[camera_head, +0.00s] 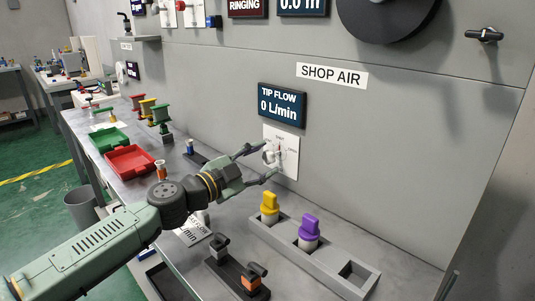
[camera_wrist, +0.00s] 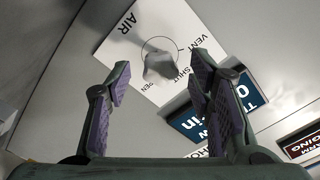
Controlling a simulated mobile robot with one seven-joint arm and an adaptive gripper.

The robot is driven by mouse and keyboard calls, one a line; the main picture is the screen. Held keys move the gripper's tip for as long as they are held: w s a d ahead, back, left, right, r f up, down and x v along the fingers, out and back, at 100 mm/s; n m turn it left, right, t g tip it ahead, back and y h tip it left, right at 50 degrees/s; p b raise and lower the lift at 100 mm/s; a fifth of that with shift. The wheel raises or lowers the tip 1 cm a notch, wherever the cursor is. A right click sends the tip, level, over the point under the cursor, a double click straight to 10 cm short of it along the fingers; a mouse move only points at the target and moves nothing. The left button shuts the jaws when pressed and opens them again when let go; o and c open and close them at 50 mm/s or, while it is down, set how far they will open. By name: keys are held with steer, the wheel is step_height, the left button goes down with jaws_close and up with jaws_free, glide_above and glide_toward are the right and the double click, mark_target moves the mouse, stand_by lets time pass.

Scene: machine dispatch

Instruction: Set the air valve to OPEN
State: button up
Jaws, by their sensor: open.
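The air valve's grey knob (camera_head: 269,155) sits on a white wall plate (camera_head: 290,160) below the SHOP AIR sign. In the wrist view the knob (camera_wrist: 158,66) shows on the plate (camera_wrist: 190,28), with AIR, VENT and SHUT lettering and a partly covered OPEN label. My gripper (camera_head: 265,163) is open in front of the plate. In the wrist view its fingers (camera_wrist: 158,85) stand spread to either side of the knob, with a gap on both sides and nothing held. I cannot tell exactly which label the knob points to.
The TIP FLOW display (camera_head: 282,106) above the plate reads 0 L/min. A grey rack (camera_head: 325,264) with yellow (camera_head: 269,203) and purple (camera_head: 309,230) handled parts stands on the bench below. Red (camera_head: 130,160) and green (camera_head: 108,140) trays lie to the left.

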steer(key=shift+x, duration=1.25)
steer(key=shift+c, duration=0.5)
jaws_close()
